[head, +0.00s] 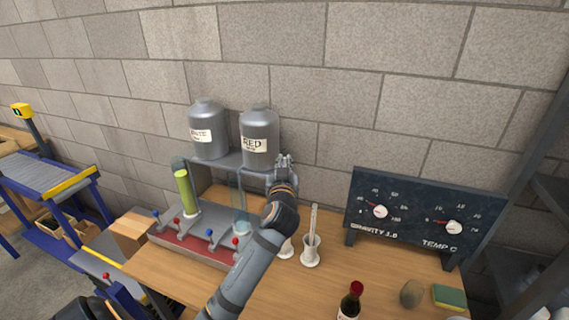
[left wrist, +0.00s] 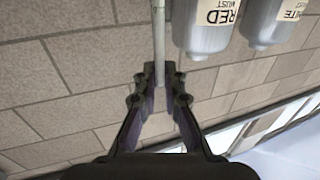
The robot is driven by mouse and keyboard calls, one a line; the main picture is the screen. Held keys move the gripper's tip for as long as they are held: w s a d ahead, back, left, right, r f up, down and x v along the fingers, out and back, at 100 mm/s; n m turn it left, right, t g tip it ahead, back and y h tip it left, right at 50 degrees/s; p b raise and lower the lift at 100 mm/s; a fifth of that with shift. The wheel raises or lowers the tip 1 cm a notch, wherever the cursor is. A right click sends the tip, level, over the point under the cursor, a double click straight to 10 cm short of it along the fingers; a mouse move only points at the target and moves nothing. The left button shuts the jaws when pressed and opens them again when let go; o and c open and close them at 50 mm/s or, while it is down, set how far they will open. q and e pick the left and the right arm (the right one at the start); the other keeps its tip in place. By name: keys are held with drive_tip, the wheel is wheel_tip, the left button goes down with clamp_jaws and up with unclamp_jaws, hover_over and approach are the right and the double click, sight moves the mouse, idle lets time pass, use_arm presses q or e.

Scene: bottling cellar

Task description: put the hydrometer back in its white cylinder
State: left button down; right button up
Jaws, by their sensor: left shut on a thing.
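My left gripper (head: 284,160) is raised in front of the wall, just right of the RED tank. In the left wrist view its fingertips (left wrist: 160,72) are closed around a thin upright rod, which I take to be the hydrometer (left wrist: 158,30). In the head view the gripper and arm mostly hide it. A white cylinder (head: 287,249) stands on the bench below, partly covered by my forearm. Right beside it is another white holder (head: 311,253) with a pale graduated stick (head: 314,219) standing in it.
The WHITE tank (head: 206,130) and RED tank (head: 259,139) stand on a shelf behind a valve rack (head: 190,248). A dial panel (head: 424,222), a bottle (head: 350,302), a brown lump (head: 411,293) and a sponge (head: 449,297) are to the right. The bench between is clear.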

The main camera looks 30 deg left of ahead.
use_arm(q)
drive_tip(key=shift+f+b, duration=0.95)
drive_tip(key=shift+f, duration=0.15)
drive_tip(key=shift+f+b, duration=1.5)
drive_tip(key=shift+f, duration=0.15)
drive_tip(key=shift+f+b, duration=2.4)
drive_tip(key=c, duration=1.4)
unclamp_jaws()
